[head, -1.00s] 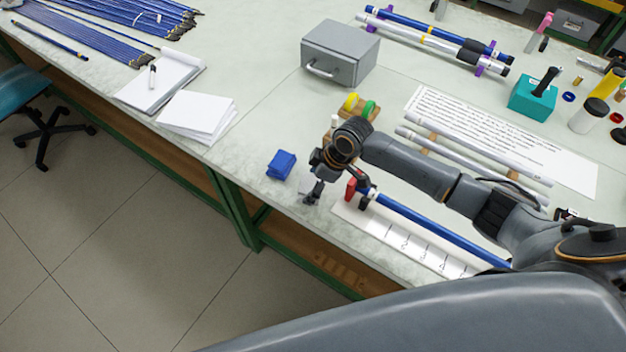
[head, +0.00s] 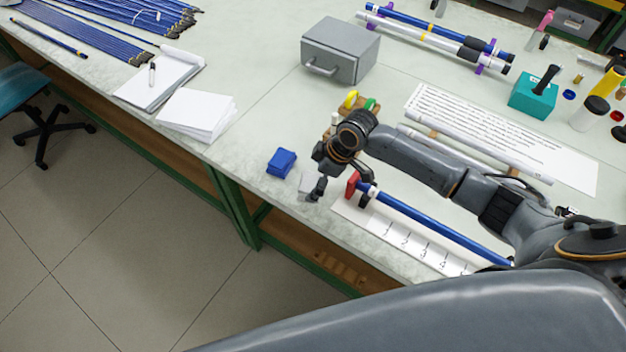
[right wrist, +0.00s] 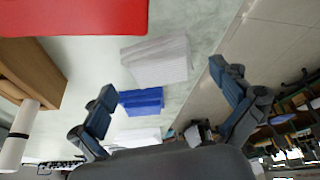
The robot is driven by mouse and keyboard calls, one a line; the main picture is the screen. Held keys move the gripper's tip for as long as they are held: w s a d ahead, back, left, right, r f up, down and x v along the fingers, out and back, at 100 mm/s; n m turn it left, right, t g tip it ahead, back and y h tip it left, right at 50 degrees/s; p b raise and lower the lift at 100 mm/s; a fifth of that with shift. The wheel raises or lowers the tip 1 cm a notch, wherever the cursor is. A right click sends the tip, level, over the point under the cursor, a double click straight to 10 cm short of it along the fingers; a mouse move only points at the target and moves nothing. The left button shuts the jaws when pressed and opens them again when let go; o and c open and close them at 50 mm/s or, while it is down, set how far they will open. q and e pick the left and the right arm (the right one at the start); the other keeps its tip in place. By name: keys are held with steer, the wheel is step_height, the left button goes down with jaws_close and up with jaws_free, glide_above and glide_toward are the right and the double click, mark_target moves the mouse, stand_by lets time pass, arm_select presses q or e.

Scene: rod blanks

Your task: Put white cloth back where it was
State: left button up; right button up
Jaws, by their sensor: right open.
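The white cloth (head: 307,183) is a small folded pad lying on the bench near its front edge, partly hidden by a finger of my right gripper (head: 341,193). In the right wrist view the white cloth (right wrist: 158,62) is a thick folded stack, between the open fingers of the right gripper (right wrist: 162,80) in the picture. The fingers look apart from it and hold nothing. A folded blue cloth (head: 281,163) lies just left of the white cloth; it also shows in the right wrist view (right wrist: 142,101). My left gripper is not in view.
A red block (head: 352,183) stands at the end of a blue rod (head: 440,226) on a white marked scale (head: 400,238), close beside the gripper. A grey metal box (head: 340,50) and white rods (head: 480,150) lie behind.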

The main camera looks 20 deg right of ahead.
steer(key=v, duration=1)
steer(key=shift+r+b, duration=0.2)
steer(key=shift+b, duration=0.2)
steer(key=shift+s+d, duration=0.1)
